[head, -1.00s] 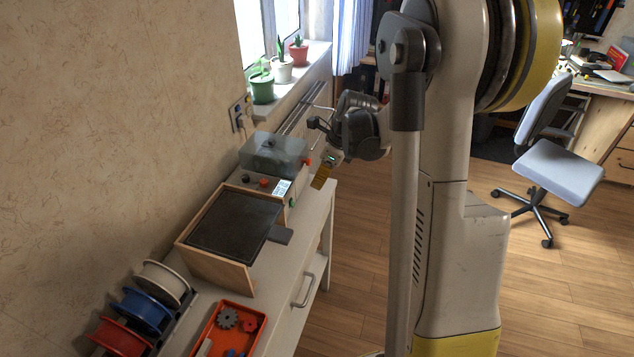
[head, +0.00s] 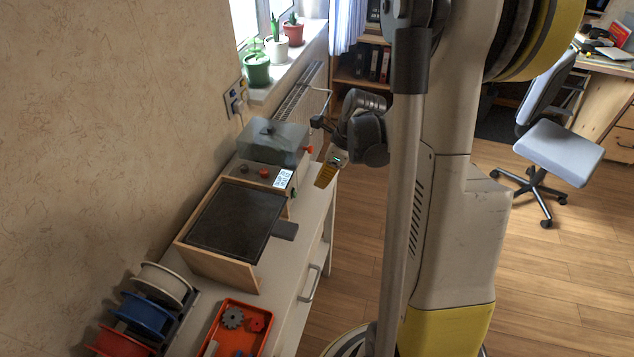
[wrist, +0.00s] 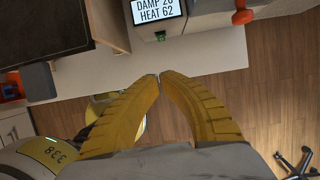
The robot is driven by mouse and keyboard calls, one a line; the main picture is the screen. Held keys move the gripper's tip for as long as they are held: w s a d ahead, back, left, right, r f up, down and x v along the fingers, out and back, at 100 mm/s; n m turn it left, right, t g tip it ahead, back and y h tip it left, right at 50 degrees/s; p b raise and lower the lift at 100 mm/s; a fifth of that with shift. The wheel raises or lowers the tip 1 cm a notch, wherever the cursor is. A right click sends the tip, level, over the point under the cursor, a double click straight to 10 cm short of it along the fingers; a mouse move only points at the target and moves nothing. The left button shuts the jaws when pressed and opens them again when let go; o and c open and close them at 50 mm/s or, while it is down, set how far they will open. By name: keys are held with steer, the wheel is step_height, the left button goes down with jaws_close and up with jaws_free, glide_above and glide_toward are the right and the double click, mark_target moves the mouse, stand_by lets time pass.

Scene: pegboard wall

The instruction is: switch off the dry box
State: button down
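The dry box (head: 272,142) stands on the bench at the back, with a smoky clear cover and a grey front panel. The panel has a black knob, a red knob (head: 264,171) and a lit display (head: 284,179), which reads DAMP 28, HEAT 62 in the wrist view (wrist: 158,8). A small green-topped switch (wrist: 160,36) sits on the face below the display. A red knob (wrist: 242,16) sticks out farther right. My gripper (wrist: 158,76) has its yellow fingertips together, with nothing between them. It is in front of the box, apart from the switch; in the head view (head: 325,176) it is right of the display.
A wooden-framed unit with a dark top plate (head: 232,222) stands beside the box, nearer the camera. Spools (head: 145,315) and an orange tray (head: 238,328) are in front. Potted plants (head: 257,70) line the sill. Open floor (head: 545,260) lies to the right.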

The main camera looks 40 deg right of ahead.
mark_target(294, 193)
steer(key=b+x, duration=0.3)
steer(key=x, duration=0.5)
steer(key=shift+w+a+f+b, duration=0.25)
steer(key=shift+w+a, duration=0.1)
steer(key=shift+w, duration=0.1)
steer(key=shift+w+a+f+b, duration=0.2)
steer(key=shift+w+a, duration=0.15)
steer(key=shift+w, duration=0.1)
steer(key=shift+w+a+f, duration=0.2)
steer(key=shift+w+a, duration=0.2)
steer(key=shift+w, duration=0.15)
